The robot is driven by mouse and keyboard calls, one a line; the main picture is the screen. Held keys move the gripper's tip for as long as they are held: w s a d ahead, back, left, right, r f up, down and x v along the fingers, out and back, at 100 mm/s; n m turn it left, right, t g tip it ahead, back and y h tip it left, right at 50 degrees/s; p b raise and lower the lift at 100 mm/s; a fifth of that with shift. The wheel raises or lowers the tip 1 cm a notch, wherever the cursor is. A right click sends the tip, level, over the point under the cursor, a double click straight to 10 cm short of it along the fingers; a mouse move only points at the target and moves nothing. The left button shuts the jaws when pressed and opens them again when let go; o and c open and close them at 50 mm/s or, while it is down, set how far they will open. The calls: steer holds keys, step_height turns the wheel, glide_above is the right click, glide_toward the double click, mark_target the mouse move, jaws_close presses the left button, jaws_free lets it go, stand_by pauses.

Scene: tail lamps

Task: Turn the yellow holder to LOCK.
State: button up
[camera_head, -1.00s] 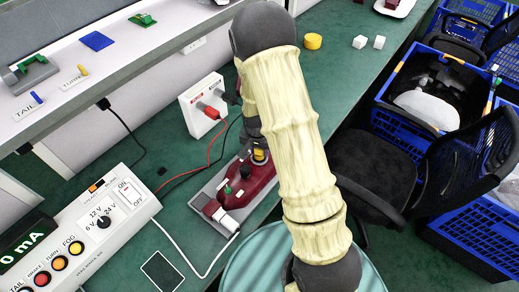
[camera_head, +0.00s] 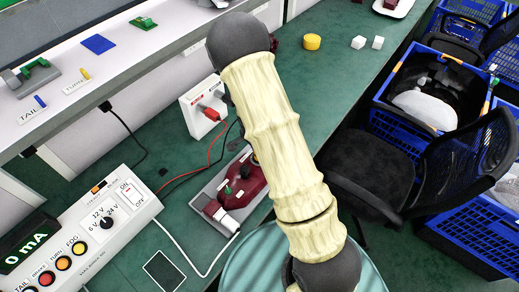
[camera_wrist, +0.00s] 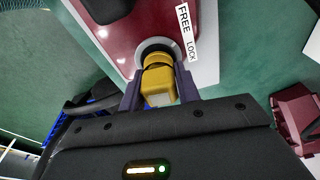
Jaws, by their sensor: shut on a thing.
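The yellow holder (camera_wrist: 158,82) sits in a round grey socket on the dark red lamp housing (camera_wrist: 145,22) in the wrist view. My gripper (camera_wrist: 158,88) is shut on the holder, one dark finger on each side. A white label (camera_wrist: 187,34) reading FREE and LOCK lies to the right of the socket. In the head view the red lamp housing (camera_head: 243,183) shows on its grey plate, left of my arm. My arm hides the holder and my gripper there.
A white box with red plugs (camera_head: 205,108) stands behind the lamp, with red and black cables beside it. A control panel (camera_head: 85,240) reading 0 mA is at the lower left. A shelf (camera_head: 130,60) with small parts runs along the upper left. A dark chair (camera_head: 400,160) stands right.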

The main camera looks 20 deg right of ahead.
steer(key=o, duration=1.2)
steer(key=shift+s+f, duration=0.1)
steer(key=shift+f, duration=0.05)
steer(key=shift+r, duration=0.2)
steer(key=shift+r, duration=0.2)
steer(key=r, duration=0.5)
steer(key=a+r, duration=0.1)
steer(key=r, duration=0.5)
steer(key=s+a+r, duration=0.1)
steer(key=r, duration=0.4)
steer(key=shift+s+a+r, duration=0.1)
steer(key=shift+r, duration=0.15)
